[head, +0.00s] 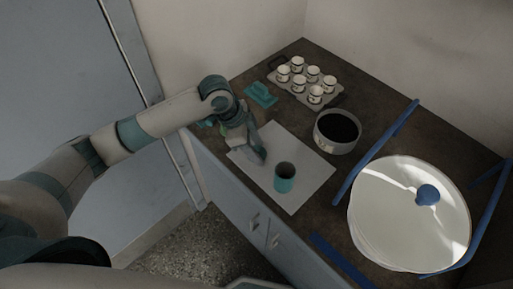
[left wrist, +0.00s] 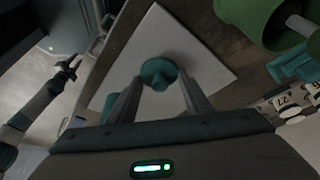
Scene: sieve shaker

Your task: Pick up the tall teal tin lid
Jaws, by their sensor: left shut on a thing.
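My left gripper (head: 258,155) is low over the white sheet, left of and behind the open teal tin (head: 285,178). In the left wrist view my left gripper (left wrist: 159,84) is shut on a round teal lid (left wrist: 158,70) with a small knob, held between the fingertips. The lid cannot be made out in the head view. The tin stands upright on the sheet, its dark inside showing. In the left wrist view a finger partly hides it. My right gripper (left wrist: 68,68) is small at the left of that view, and its opening is unclear.
The white sheet (head: 310,176) lies on a dark counter. A tray (head: 326,99) of several cups, a teal block (head: 260,94) and a dark-filled round pan (head: 337,132) stand behind. A large white disc (head: 395,215) with a blue knob and blue bars stands right.

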